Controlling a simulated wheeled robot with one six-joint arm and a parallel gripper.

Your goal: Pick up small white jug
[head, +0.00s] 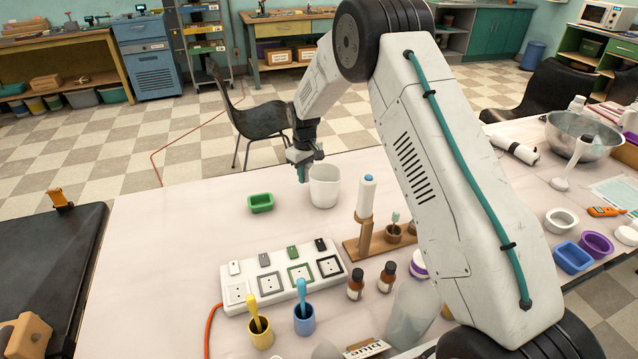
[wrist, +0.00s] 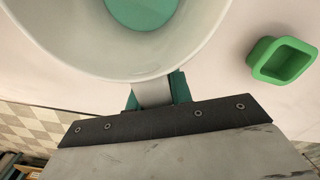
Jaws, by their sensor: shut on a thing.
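The small white jug (head: 324,186) stands upright at the far edge of the pale table in the head view. In the wrist view the jug (wrist: 120,65) fills the top, with its open mouth showing and a green round area inside. My gripper (head: 303,172) is at the jug's left side in the head view. Its green fingers (wrist: 158,92) are shut on the jug's handle, which shows between them in the wrist view. I cannot tell whether the jug's base touches the table.
A green soap mould (head: 261,203) lies left of the jug. A wooden stand with a white bottle (head: 366,195) is close on its right. A white socket board (head: 282,275), cups and brown bottles are nearer. A black chair (head: 260,120) stands beyond the table edge.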

